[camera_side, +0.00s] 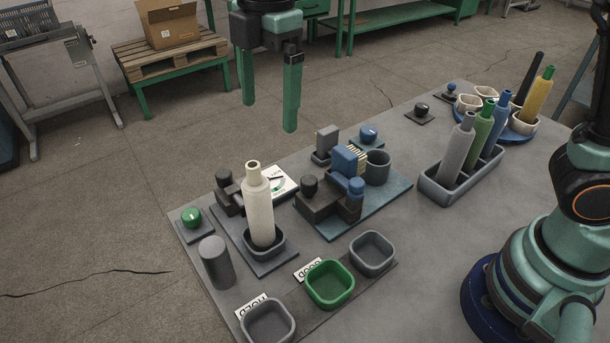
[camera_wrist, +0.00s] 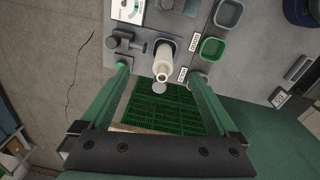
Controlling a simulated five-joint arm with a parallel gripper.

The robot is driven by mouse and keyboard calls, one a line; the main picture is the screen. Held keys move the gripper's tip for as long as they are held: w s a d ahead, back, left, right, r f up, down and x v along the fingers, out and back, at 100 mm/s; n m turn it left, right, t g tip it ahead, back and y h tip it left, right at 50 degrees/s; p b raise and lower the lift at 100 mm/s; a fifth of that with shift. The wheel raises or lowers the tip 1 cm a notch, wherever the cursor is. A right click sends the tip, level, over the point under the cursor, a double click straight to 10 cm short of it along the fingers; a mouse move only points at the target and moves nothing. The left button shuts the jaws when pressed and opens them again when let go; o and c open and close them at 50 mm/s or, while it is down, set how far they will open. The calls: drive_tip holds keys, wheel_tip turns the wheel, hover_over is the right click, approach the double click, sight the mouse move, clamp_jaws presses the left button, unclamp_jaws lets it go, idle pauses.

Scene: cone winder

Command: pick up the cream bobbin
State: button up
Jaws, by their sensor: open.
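The cream bobbin (camera_side: 259,208) stands upright in a dark square cup on a grey plate at the left part of the table. In the wrist view the cream bobbin (camera_wrist: 163,62) shows from above, between and beyond the two green fingers. My gripper (camera_side: 268,110) is open and empty, high above and behind the bobbin in the side view. In the wrist view my gripper (camera_wrist: 158,75) has its fingers spread wide on either side of the bobbin, touching nothing. The bobbin's base is partly hidden by the cup wall.
A grey cylinder (camera_side: 215,262) and a green knob (camera_side: 191,217) stand near the bobbin. A green bin (camera_side: 330,284) and grey bins are in front. A dark fixture (camera_side: 328,200) stands to the right. A grey rack (camera_side: 437,190) holds several other bobbins farther right.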

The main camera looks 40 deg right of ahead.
sight(255, 182)
drive_tip(key=a+n, duration=0.1)
drive_tip(key=a, duration=0.1)
drive_tip(key=a+f+n, duration=0.1)
drive_tip(key=a, duration=0.1)
drive_tip(key=shift+s+f+n+g, duration=0.1)
drive_tip(key=shift+f+n+g, duration=0.1)
drive_tip(key=shift+n+g, duration=0.15)
wheel_tip(255, 182, down, 6)
drive_tip(key=shift+f, duration=0.25)
drive_tip(key=shift+s+f, duration=0.15)
drive_tip(key=shift+f, duration=1.2)
drive_tip(key=shift+s+f, duration=0.15)
drive_tip(key=shift+f, duration=1.2)
drive_tip(key=c, duration=1.5)
drive_tip(key=shift+r, duration=0.15)
wheel_tip(255, 182, up, 26)
